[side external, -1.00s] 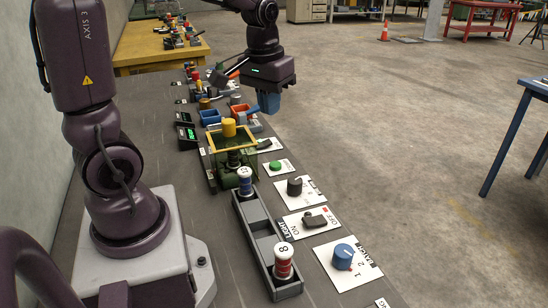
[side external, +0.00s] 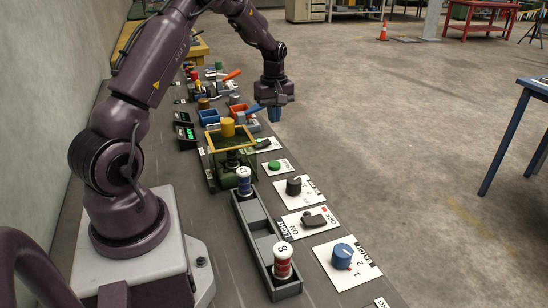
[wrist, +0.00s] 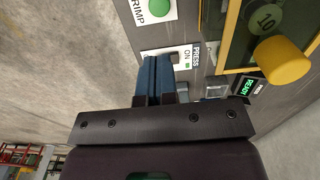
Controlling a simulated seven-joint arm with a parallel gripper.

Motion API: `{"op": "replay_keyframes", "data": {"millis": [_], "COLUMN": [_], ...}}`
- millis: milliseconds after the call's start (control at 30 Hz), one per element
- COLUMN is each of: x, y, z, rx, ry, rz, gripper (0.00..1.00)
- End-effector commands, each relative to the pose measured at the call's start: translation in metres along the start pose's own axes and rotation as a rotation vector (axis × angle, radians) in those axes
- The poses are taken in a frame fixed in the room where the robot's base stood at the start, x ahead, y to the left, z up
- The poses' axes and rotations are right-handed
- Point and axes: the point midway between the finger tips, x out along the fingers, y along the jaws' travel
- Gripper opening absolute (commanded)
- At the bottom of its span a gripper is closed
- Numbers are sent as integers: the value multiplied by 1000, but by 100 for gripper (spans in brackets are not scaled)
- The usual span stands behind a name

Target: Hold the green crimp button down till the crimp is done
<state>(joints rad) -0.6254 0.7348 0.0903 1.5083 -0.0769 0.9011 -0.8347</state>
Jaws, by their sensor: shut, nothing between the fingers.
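The green crimp button (side external: 274,164) sits on a white plate right of the press. In the wrist view the button (wrist: 160,8) shows at the top edge, partly cut off, beside the lettering "CRIMP". My gripper (side external: 274,114), with blue fingers, is shut and empty above the bench's right edge, beyond the button and apart from it. In the wrist view the fingers (wrist: 151,64) overlap the PRESS ON switch plate (wrist: 194,56). The press has a yellow-framed green guard (side external: 231,143) and a yellow knob (side external: 227,127). A spool marked 10 (wrist: 265,19) shows inside the guard.
A grey rack (side external: 262,225) holds a blue-banded spool (side external: 244,182) and a red spool marked 8 (side external: 282,262). A dark knob (side external: 294,186), light switch (side external: 313,219) and blue knob (side external: 343,256) line the right edge. A display (wrist: 247,87) reads READY in green.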

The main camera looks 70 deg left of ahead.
Motion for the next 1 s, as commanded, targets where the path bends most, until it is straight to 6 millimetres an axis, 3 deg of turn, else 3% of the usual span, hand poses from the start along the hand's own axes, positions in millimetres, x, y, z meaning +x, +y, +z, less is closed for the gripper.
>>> {"op": "replay_keyframes", "data": {"millis": [367,1000], "x": [8,125], "y": [0,-1], "z": [1,1], "rx": [3,4], "ry": [-2,-2], "rz": [-3,-2], "gripper": [0,0]}}
